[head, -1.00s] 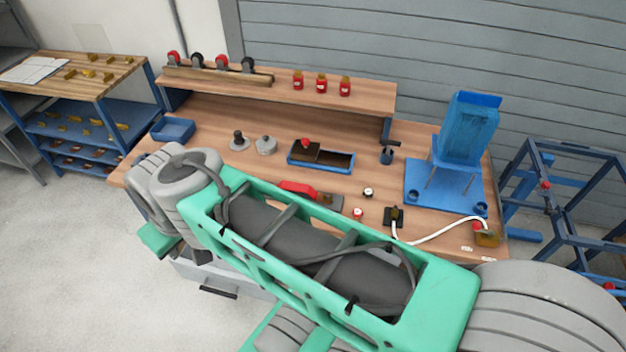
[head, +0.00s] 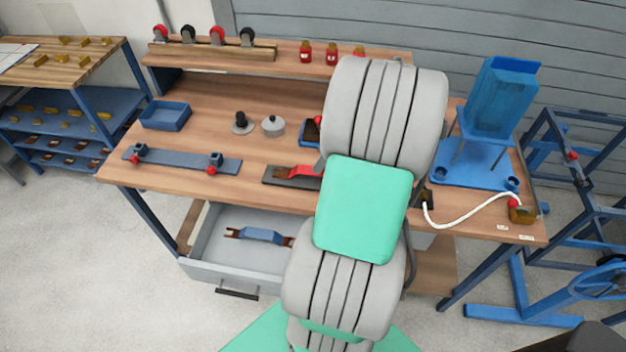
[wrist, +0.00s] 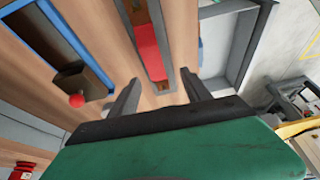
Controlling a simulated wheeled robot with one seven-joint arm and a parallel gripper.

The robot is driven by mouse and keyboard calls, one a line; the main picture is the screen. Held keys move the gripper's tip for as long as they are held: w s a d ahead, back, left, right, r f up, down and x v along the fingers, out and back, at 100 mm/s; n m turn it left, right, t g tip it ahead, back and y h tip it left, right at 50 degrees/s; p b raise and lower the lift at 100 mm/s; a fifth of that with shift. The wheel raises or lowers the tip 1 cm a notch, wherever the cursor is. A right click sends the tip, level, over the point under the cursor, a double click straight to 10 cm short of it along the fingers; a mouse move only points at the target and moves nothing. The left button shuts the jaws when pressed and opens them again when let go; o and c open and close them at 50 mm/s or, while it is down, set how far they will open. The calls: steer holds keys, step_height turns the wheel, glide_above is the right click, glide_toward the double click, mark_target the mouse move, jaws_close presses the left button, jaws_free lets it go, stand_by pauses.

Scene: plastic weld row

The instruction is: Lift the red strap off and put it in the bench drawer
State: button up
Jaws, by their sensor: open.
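The red strap (head: 306,171) lies on a dark base plate (head: 281,178) near the bench's front edge, its right end hidden behind my arm. In the wrist view the red strap (wrist: 151,52) runs lengthwise along the plate, with a brown block at its near end. My gripper (wrist: 161,80) is open and empty, its fingers on either side of the line of the strap; the height between them cannot be told. My gripper is hidden in the head view. The bench drawer (head: 228,272) is pulled open below the bench and holds a blue strap-like piece (head: 257,235).
A blue bar with red knobs (head: 182,161) lies left of the plate. A blue tray (head: 165,116) sits behind it. A blue-rimmed box with a red-knobbed block (wrist: 84,82) is beside the gripper. A white hose (head: 470,215) and blue stand (head: 470,172) are at right.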

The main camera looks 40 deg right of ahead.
mark_target(313, 174)
steer(key=x, duration=0.2)
steer(key=d+p+x, duration=0.1)
steer(key=x, duration=0.5)
steer(key=shift+d+f, duration=0.2)
steer(key=shift+c, duration=0.3)
jaws_close()
